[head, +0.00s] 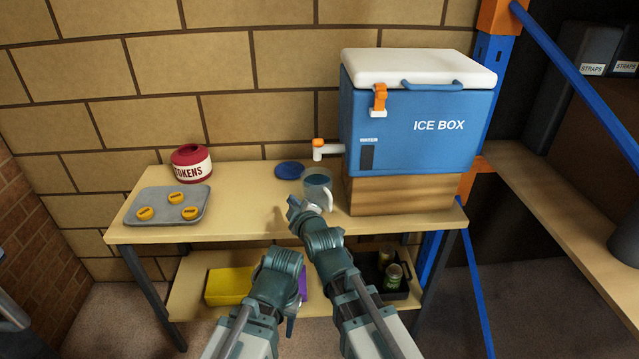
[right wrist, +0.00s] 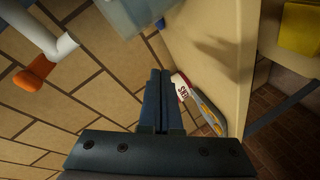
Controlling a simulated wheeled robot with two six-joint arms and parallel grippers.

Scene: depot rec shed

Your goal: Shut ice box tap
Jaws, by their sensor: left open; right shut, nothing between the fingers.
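The blue ice box (head: 415,130) with a white lid stands on a wooden block on the table. Its white tap (head: 330,149) sticks out to the left, with an orange handle (head: 318,144) at its end. A mug (head: 318,184) with some liquid stands below the tap. My right gripper (head: 294,207) is shut and empty, in front of the mug and below the tap. In the right wrist view, the tap (right wrist: 65,45) and its orange handle (right wrist: 36,72) lie left of the shut fingers (right wrist: 160,82), apart from them. My left gripper (head: 290,325) is low before the table, open.
A blue disc (head: 289,170) lies behind the mug. A red tokens tin (head: 191,164) and a grey tray (head: 160,216) with yellow tokens stand at left. The lower shelf holds a yellow item (head: 229,287) and a dark crate (head: 399,290). A side shelf (head: 560,200) stands right.

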